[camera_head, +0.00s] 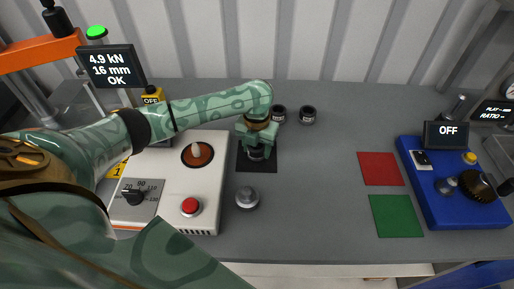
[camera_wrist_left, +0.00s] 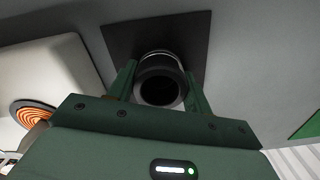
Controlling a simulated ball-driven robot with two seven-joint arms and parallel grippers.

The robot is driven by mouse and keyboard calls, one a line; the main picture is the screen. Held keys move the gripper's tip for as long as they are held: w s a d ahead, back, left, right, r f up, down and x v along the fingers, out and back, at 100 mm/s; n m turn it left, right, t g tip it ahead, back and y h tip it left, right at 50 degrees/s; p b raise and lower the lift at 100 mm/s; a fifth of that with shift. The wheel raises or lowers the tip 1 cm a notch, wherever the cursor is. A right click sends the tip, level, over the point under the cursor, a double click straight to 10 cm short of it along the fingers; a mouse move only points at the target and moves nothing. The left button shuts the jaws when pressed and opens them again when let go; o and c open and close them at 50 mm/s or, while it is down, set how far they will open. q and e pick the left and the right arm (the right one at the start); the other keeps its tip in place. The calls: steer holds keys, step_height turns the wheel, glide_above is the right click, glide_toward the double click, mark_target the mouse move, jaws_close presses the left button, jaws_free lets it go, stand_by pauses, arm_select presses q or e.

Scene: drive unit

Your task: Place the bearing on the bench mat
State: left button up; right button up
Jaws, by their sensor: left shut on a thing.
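My left gripper (camera_head: 257,142) comes in from the left and points down over the black bench mat (camera_head: 242,165). It is shut on a bearing (camera_head: 256,154), a dark ring with a silver band. In the left wrist view the bearing (camera_wrist_left: 161,92) sits between the two green fingers of the gripper (camera_wrist_left: 162,82), with the black mat (camera_wrist_left: 185,28) behind it. The bearing is over the mat; I cannot tell whether it touches it. Two similar bearings (camera_head: 279,113) (camera_head: 308,115) stand on the bench behind the mat. My right gripper is out of view.
A white heater box (camera_head: 210,205) with a red button and dial stands left of the mat. A silver round part (camera_head: 247,197) is in front of it. The bench between is clear.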

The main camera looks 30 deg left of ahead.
arm_select(q)
steer(key=o, duration=0.9)
steer(key=shift+f, duration=0.15)
step_height(320, 180, up, 12)
steer(key=p, duration=0.4)
steer(key=shift+r, duration=0.2)
